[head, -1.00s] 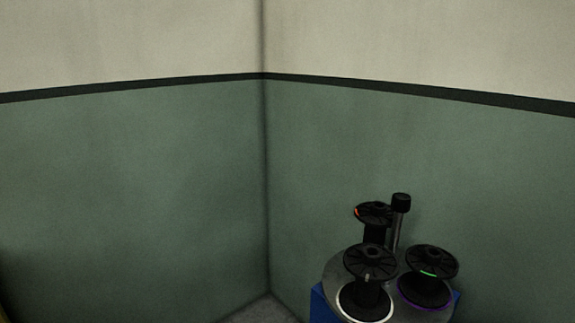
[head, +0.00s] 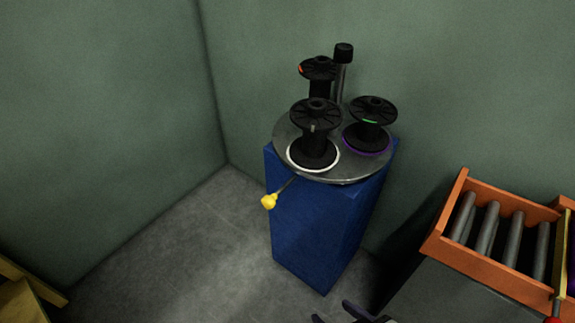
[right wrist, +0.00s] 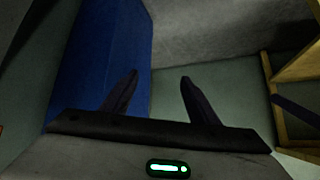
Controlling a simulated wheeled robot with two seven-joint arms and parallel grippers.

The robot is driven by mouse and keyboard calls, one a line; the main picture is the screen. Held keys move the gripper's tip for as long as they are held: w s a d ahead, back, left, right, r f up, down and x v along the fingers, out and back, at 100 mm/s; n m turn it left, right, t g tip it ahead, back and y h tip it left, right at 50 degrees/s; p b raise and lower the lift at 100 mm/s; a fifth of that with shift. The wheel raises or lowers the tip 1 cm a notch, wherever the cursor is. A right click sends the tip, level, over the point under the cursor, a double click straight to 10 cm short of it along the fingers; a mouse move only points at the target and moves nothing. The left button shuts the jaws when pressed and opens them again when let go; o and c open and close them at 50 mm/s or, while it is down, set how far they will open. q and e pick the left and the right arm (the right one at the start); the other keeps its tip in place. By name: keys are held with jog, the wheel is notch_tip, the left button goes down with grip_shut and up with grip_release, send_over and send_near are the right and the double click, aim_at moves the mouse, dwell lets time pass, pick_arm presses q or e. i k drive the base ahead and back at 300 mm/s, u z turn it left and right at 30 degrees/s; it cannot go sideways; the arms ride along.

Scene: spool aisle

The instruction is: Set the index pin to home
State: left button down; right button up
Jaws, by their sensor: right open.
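The index pin shows as a yellow knob (head: 269,201) on a thin dark rod. It sticks out at the front left, just below the rim of the grey round turntable (head: 345,178). The turntable sits on a blue pedestal (head: 318,228) and bears three black spools: one with a white ring (head: 317,118), one with a purple ring (head: 372,122) and one with an orange mark (head: 318,70). My right gripper (head: 335,311) is at the bottom edge of the head view, below and apart from the knob. In the right wrist view its fingers (right wrist: 158,80) are spread and empty.
A dark post (head: 343,65) rises behind the spools. An orange rack of grey rollers (head: 490,235) stands at the right. Bare floor (head: 190,250) lies left of the pedestal, before the wall corner. A yellowish frame edge (head: 22,295) shows at bottom left.

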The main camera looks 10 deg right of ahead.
aim_at(268, 202)
jog(key=k, duration=1.35)
jog(key=u, duration=0.6)
jog(key=i, duration=1.25)
jog(key=z, duration=0.55)
